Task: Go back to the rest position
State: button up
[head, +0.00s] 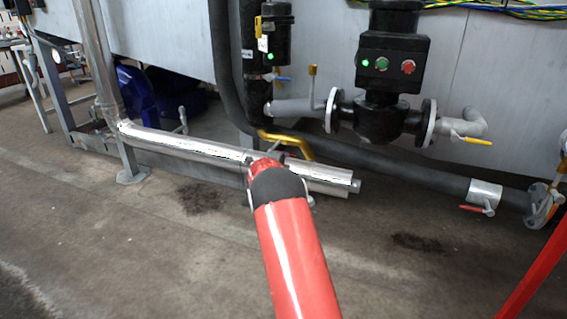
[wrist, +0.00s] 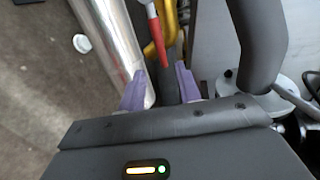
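In the wrist view my gripper (wrist: 161,80) shows two purple fingers standing apart with a clear gap between them. No object is visibly held. A red lever handle (wrist: 157,38) points down the picture toward the gap, its tip just beyond the fingertips. I cannot tell how far it is from them in depth. In the head view my red arm reaches forward to the low pipes, and the gripper is hidden behind its dark joint.
A shiny silver pipe (head: 185,142) runs low across the head view. A yellow bent pipe (head: 288,141) and a dark pipe (head: 380,165) lie close ahead of the arm. A black valve unit (head: 392,60) with lit buttons stands right. Floor (head: 130,240) is clear at front left.

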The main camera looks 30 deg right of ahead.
jog(key=s+a+r+n+t+y, duration=0.3)
jog(key=a+r+n+y, duration=0.35)
jog(key=a+r, duration=0.5)
jog(key=s+a+r+n+y, duration=0.4)
jog(key=s+a+r+n, duration=0.2)
jog(key=s+a+n, duration=0.3)
jog(key=s+a+n+g+y, duration=0.1)
jog(key=s+a+n+g, duration=0.2)
jog(key=s, duration=0.5)
jog(key=s+a+n+y, duration=0.1)
jog(key=s+a+n, duration=0.3)
jog(key=s, duration=0.5)
jog(key=s+a+f+n+g, duration=0.1)
jog(key=s+f+n+g, duration=0.2)
jog(key=s, duration=0.8)
jog(key=s+a+f+n+g, duration=0.2)
jog(key=s+f, duration=0.3)
jog(key=s, duration=0.6)
notch_tip(320, 180, up, 12)
jog(key=p, duration=1.2)
jog(key=shift+s+d+r, duration=0.15)
jog(key=shift+d+r, duration=0.1)
jog(key=shift+d, duration=0.1)
jog(key=shift+n+h, duration=0.25)
